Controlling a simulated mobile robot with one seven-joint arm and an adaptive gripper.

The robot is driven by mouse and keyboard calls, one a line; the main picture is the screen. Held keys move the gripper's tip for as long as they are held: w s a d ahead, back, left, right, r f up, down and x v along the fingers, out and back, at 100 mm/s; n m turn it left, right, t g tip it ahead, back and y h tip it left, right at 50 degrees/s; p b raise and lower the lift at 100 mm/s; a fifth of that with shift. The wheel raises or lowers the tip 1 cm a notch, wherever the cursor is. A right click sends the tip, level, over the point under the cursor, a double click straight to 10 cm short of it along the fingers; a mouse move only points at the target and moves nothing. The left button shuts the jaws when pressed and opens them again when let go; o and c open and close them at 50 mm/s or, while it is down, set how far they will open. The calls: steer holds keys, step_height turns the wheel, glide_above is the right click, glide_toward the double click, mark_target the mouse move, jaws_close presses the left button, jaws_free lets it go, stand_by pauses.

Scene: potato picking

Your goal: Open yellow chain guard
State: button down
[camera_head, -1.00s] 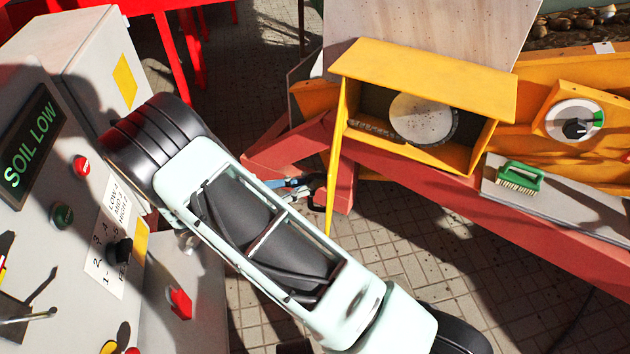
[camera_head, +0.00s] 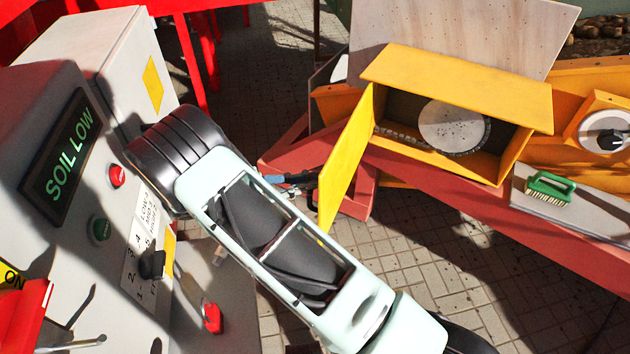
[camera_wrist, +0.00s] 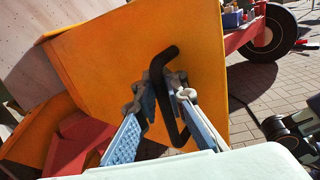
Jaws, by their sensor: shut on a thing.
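The yellow chain guard (camera_head: 455,85) is a box on the machine's side. Its hinged door (camera_head: 347,160) stands swung out to the left, and a grey sprocket with a chain (camera_head: 452,127) shows inside. In the wrist view the door's outer face (camera_wrist: 110,65) fills the middle, with a black bar handle (camera_wrist: 158,72) on it. My gripper (camera_wrist: 165,92) is at the handle, its blue-padded fingers on either side, shut on it. In the head view my gripper (camera_head: 297,182) is partly hidden by my arm and the door edge.
A grey control cabinet (camera_head: 75,240) with buttons and a "SOIL LOW" display stands close on the left. A green brush (camera_head: 550,187) lies on a grey shelf at right. Red beams (camera_head: 440,195) run below the guard. Tiled floor is open below.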

steer(key=shift+s+a+f, duration=0.1)
steer(key=shift+s+a, duration=0.15)
steer(key=shift+a, duration=0.1)
